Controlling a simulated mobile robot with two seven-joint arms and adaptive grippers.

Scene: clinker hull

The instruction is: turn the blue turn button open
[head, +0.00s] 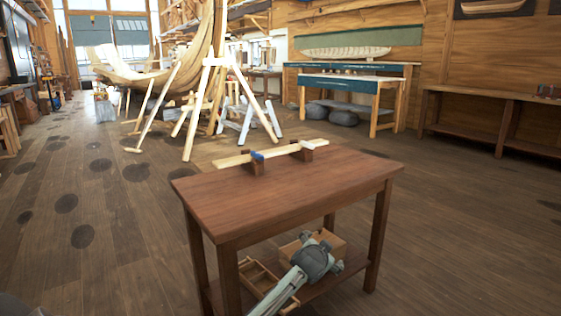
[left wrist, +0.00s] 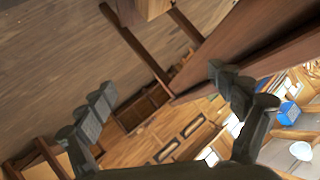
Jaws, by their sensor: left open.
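The blue turn button (head: 257,155) is small and sits on a pale wooden bar near the bar's left part. The pale bar (head: 280,150) rests across two dark wooden blocks on the brown table (head: 270,195). The button's exact angle is too small to tell. My left gripper (left wrist: 162,82) shows in the left wrist view with its two dark fingers wide apart and nothing between them. A pale arm of mine with a grey joint is low in front of the table in the head view, well below the button.
A cardboard box (head: 330,246) and a slatted wooden tray (head: 256,279) lie on the table's lower shelf. The tabletop around the bar is clear. A boat hull (head: 130,75) on props stands behind, with benches at the back right. Open floor surrounds the table.

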